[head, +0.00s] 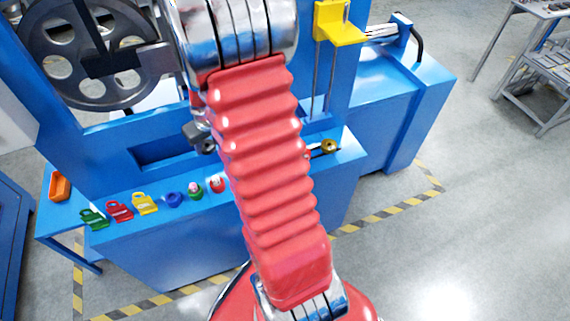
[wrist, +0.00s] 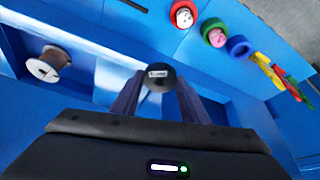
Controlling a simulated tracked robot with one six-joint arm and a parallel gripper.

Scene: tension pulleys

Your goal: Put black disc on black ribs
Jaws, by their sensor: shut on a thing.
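In the wrist view my gripper (wrist: 160,95) is shut on a small black disc (wrist: 160,70) with a pale label on its edge. The disc sits between the two dark fingertips, above blue surfaces. A dark spool-like part (wrist: 58,55) with a pale round face sits in a blue recess at the left of the wrist view, apart from the disc. I cannot tell whether it is the black ribs.
A large spoked wheel (head: 82,50) stands behind. An orange tray (head: 60,185) is at left.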

